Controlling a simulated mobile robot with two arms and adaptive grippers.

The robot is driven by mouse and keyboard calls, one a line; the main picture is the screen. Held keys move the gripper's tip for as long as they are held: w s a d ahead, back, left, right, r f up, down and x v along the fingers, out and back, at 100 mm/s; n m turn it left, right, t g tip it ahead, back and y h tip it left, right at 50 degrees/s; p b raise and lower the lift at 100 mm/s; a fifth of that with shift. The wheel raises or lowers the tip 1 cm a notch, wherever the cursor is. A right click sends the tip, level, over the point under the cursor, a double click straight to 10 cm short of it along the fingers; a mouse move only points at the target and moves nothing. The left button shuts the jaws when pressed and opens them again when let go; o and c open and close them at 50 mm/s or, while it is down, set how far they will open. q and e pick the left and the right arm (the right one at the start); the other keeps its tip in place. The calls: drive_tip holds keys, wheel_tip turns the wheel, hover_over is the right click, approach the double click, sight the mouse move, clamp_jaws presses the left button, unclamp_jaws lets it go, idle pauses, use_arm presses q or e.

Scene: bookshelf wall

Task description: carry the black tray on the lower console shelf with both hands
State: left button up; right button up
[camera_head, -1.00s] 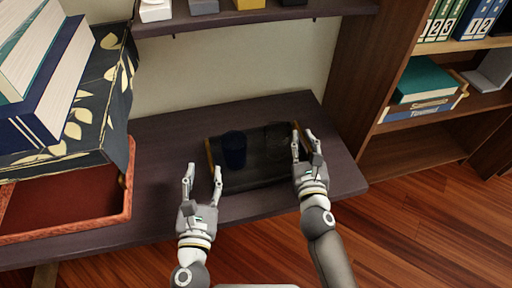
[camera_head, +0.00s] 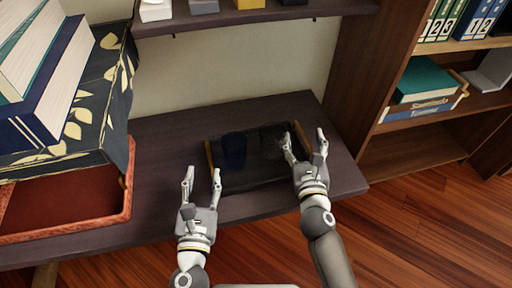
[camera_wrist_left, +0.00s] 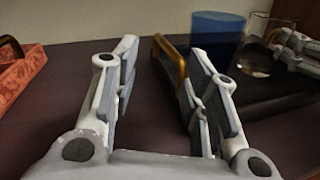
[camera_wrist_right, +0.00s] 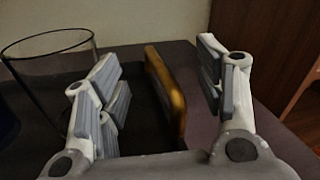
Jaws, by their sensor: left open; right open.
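The black tray (camera_head: 250,178) lies on the dark lower console shelf (camera_head: 160,150). A dark blue cup (camera_head: 234,150) and a clear glass (camera_head: 272,142) stand on it. My left gripper (camera_head: 201,180) is open and empty at the tray's left front; in the left wrist view the tray's left wooden handle (camera_wrist_left: 171,58) is ahead, near the right finger. My right gripper (camera_head: 305,145) is open at the tray's right end. In the right wrist view the right wooden handle (camera_wrist_right: 166,88) stands between its open fingers, and the clear glass (camera_wrist_right: 52,75) is at left.
A red tray-like box (camera_head: 70,205) and a leaf-patterned box (camera_head: 95,105) with stacked books (camera_head: 40,85) stand close at left. A bookcase (camera_head: 415,145) is at right. An upper shelf (camera_head: 250,16) hangs above the console.

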drive_tip(key=s, duration=1.2)
drive_tip(key=shift+d, duration=0.1)
use_arm(q)
drive_tip(key=shift+s, duration=0.1)
use_arm(e)
drive_tip(key=shift+s, duration=0.1)
idle(0.3)
